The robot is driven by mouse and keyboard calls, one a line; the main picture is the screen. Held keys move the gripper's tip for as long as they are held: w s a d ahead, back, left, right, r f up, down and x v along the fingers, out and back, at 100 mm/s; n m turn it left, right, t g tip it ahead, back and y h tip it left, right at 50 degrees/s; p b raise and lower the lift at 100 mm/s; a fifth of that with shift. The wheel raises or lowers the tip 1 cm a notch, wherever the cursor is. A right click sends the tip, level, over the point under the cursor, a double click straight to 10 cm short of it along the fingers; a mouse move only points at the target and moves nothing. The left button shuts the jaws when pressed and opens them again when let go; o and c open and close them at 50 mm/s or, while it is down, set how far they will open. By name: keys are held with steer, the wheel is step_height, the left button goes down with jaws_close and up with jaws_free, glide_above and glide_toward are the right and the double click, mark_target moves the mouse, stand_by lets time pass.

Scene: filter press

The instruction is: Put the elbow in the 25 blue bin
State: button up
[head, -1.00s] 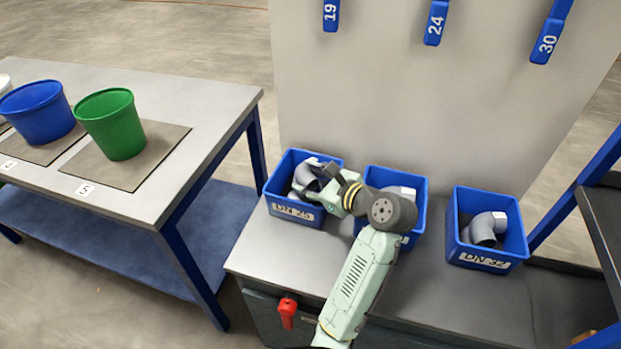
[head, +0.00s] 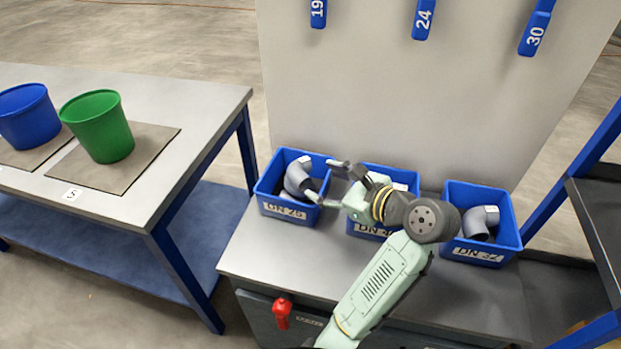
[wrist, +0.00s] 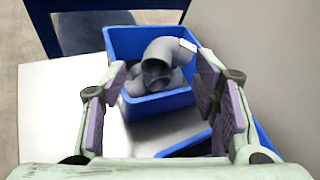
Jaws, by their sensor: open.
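The blue bin labelled DN 25 (head: 266,207) stands at the left of a row on the grey bench. A grey elbow (head: 298,176) lies in it, with another grey piece low beside it. In the wrist view the elbow (wrist: 166,58) carries a white tag and sits on other grey fittings inside the bin (wrist: 118,42). My gripper (head: 324,180) is open and empty, just right of that bin, over the gap towards the middle bin. In the wrist view its two padded fingers (wrist: 168,100) stand wide apart, with the bin beyond them.
The middle blue bin (head: 402,178) is partly hidden by my arm. The right bin, DN 32 (head: 453,215), holds a grey elbow (head: 481,222). A panel with blue numbered tags (head: 423,18) rises behind. A table at left bears a green bucket (head: 98,127) and a blue bucket (head: 27,117).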

steer(key=shift+v, duration=1.7)
